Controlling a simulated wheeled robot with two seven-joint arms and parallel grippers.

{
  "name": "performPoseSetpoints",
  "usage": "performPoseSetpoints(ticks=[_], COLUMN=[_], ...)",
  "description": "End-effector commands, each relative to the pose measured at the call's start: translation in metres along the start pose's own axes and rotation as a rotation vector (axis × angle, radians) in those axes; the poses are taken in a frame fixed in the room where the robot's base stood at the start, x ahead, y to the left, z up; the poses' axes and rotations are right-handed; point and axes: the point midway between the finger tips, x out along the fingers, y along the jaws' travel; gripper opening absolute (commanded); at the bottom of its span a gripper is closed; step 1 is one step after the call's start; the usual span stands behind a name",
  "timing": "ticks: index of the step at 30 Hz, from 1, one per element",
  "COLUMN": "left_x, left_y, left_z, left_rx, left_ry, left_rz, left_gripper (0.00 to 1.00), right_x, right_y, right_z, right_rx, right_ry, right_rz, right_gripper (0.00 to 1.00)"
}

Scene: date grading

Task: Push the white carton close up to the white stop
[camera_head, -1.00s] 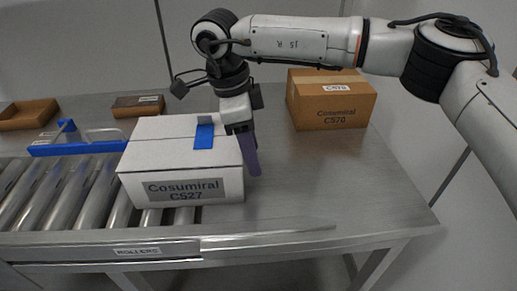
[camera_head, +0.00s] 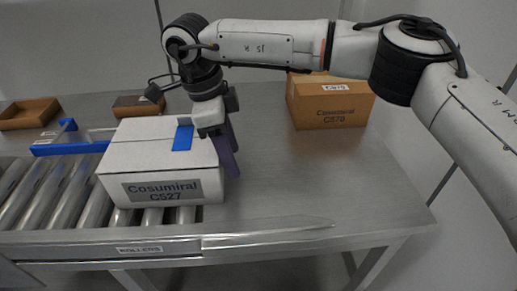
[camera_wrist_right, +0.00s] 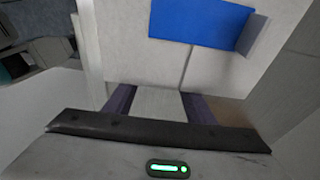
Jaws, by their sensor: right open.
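The white carton (camera_head: 160,158), labelled Cosumiral C527 with a blue patch on top, sits with its left part on the rollers (camera_head: 75,195) and its right part at the steel table. My right gripper (camera_head: 232,158) is open with its purple fingers pointing down along the carton's right side, seemingly against it. The right wrist view shows the fingers (camera_wrist_right: 160,105) apart, with a pale carton surface and blue patch beyond. I cannot make out a white stop. My left gripper is not in view.
A brown carton (camera_head: 330,108) labelled C570 stands at the back right, behind my right arm. A brown tray (camera_head: 28,113) and a small brown box (camera_head: 138,106) sit at the back left. The steel table (camera_head: 310,180) is clear to the right.

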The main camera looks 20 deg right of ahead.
Motion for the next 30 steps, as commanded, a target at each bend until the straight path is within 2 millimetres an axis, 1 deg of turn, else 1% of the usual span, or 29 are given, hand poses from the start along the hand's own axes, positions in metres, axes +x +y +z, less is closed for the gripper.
performPoseSetpoints(ticks=[1,30], left_x=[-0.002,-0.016], left_y=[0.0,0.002], left_z=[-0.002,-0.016], left_rx=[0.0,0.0], left_ry=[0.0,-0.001], left_rz=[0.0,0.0], left_gripper=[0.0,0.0], right_x=[-0.002,-0.018], right_y=[0.001,0.004], right_z=[0.006,0.082], right_rx=[-0.004,-0.002], right_ry=[-0.001,-0.001], right_rz=[0.0,0.0], right_gripper=[0.5,0.5])
